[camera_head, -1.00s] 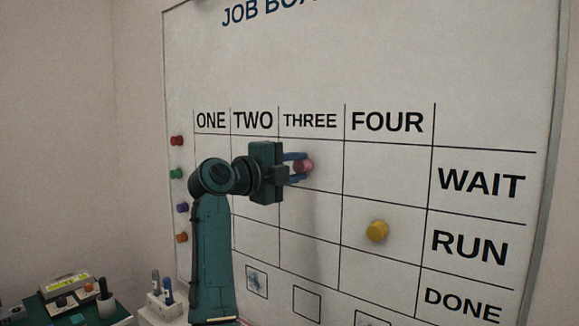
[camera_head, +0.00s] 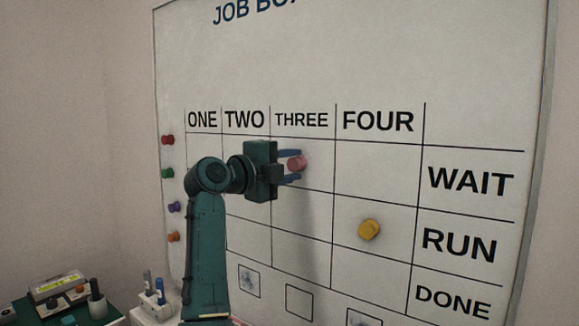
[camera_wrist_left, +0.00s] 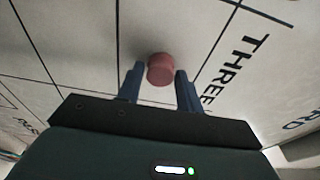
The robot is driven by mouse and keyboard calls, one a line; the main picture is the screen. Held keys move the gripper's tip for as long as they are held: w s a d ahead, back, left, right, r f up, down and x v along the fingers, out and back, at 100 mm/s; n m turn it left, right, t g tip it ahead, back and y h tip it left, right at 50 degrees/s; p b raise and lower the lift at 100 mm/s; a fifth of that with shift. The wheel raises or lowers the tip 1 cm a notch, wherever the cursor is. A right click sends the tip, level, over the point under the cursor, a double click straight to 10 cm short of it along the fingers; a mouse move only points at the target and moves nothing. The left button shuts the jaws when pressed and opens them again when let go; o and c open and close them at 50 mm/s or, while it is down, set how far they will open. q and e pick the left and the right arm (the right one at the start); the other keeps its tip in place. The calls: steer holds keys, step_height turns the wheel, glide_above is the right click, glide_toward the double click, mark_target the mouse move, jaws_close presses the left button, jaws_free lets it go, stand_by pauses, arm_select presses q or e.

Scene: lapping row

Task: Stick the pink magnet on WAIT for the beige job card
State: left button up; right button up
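The pink magnet (camera_head: 297,163) sits on the board in the THREE column, in the WAIT row. My left gripper (camera_head: 291,166) is beside it with its two blue fingers apart, one above and one below. In the left wrist view the magnet (camera_wrist_left: 161,69) is between the fingertips (camera_wrist_left: 160,77), with small gaps on both sides. Outlined squares, perhaps job cards, show below the columns: one with a dark pattern (camera_head: 249,281), a pale one (camera_head: 299,302) under THREE and a cut-off one (camera_head: 363,318). I cannot tell which is beige. My right gripper is not in view.
A yellow magnet (camera_head: 369,229) is in the FOUR column, RUN row. Red (camera_head: 167,140), green (camera_head: 167,173), purple (camera_head: 174,207) and orange (camera_head: 173,237) magnets line the board's left edge. A pen holder (camera_head: 155,308) and a green-topped stand (camera_head: 65,305) are at lower left.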

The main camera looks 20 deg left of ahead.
arm_select(q)
steer(key=o, duration=0.3)
steer(key=shift+o, duration=0.2)
steer(key=shift+s+a+f, duration=0.1)
steer(key=shift+s+a, duration=0.2)
steer(key=shift+s, duration=0.15)
steer(key=b+v, duration=0.4)
steer(key=v, duration=0.7)
step_height(320, 180, down, 35)
steer(key=s+d+n+g+y+p, duration=0.25)
steer(key=n+y, duration=0.35)
steer(key=n, duration=0.7)
steer(key=s+d+f+n+g+p, duration=0.1)
steer(key=s+d+f+n, duration=0.2)
steer(key=s+f, duration=0.6)
steer(key=s+d+f+n+g+p, duration=0.1)
steer(key=s+d+f+n, duration=0.3)
steer(key=s+f, duration=0.5)
steer(key=s+p, duration=0.1)
steer(key=s, duration=0.5)
steer(key=shift+s+f+n+g+h, duration=0.25)
steer(key=shift+s+n+g+h, duration=0.05)
steer(key=shift+n+g, duration=0.1)
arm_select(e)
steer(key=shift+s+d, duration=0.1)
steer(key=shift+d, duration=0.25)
